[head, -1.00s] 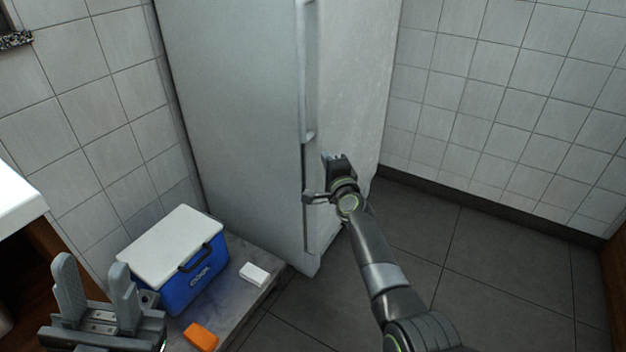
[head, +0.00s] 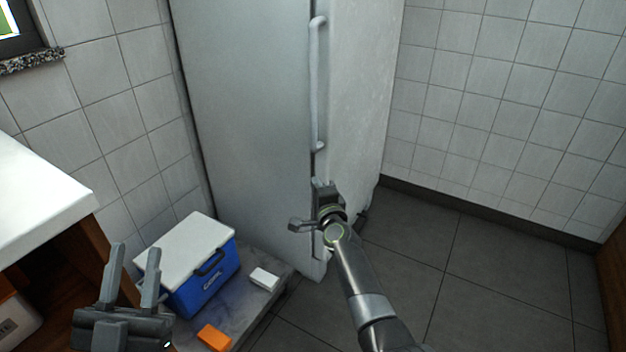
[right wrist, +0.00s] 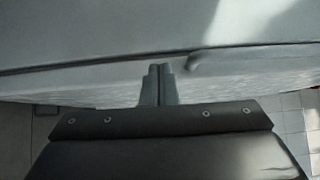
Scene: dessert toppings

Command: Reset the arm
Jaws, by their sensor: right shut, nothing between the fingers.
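My right gripper (head: 325,188) is in front of the fridge's front edge, below the upper door handle (head: 318,85). In the right wrist view, its two fingers (right wrist: 158,70) are shut together with nothing between them, pointing towards the grey-white fridge. I cannot tell whether they touch it. My left gripper (head: 132,265) is at the lower left in the head view, its two fingers upright and apart, with nothing seen between them. The tall fridge (head: 245,110) stands in the middle, and its door appears shut.
A blue cooler with a white lid (head: 188,250) stands on a low grey slab (head: 240,312), beside a small white box (head: 264,279) and an orange block (head: 213,338). A white counter (head: 40,205) is at the left. The dark floor (head: 480,280) at the right is clear.

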